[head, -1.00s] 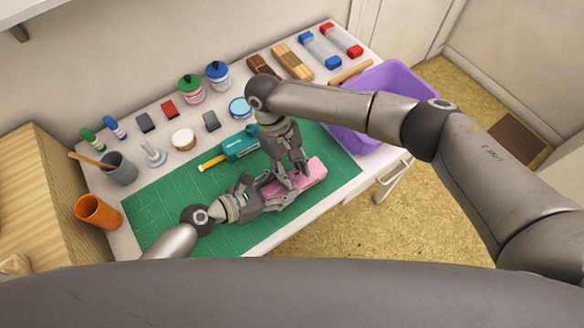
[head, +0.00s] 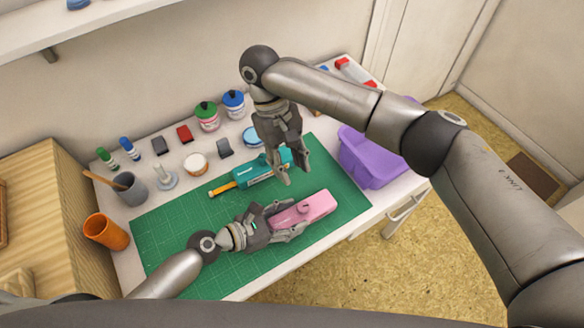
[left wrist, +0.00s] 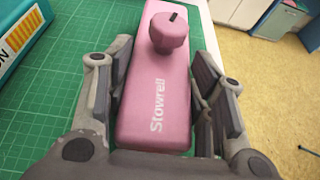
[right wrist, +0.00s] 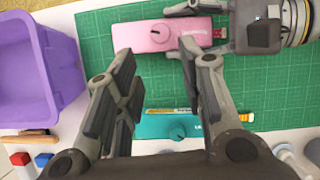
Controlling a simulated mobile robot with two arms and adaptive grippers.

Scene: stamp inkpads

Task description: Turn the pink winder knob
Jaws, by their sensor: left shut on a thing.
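The pink device (head: 318,204) lies on the green cutting mat (head: 170,235). It bears the word "Stowrell" in the left wrist view (left wrist: 160,105). Its pink winder knob (left wrist: 168,33) stands on top near the far end, with a dark mark on its crown; the right wrist view shows it too (right wrist: 160,33). My left gripper (head: 290,220) is shut on the pink device, one finger along each long side. My right gripper (head: 298,176) is open and empty, raised above the mat behind the pink device, apart from the knob.
A teal device (head: 255,174) with a yellow end lies behind the pink one, under my right gripper. A purple bin (head: 372,165) stands at the right. Jars, stamps, a grey cup (head: 131,188) and an orange cup (head: 104,231) line the back and left.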

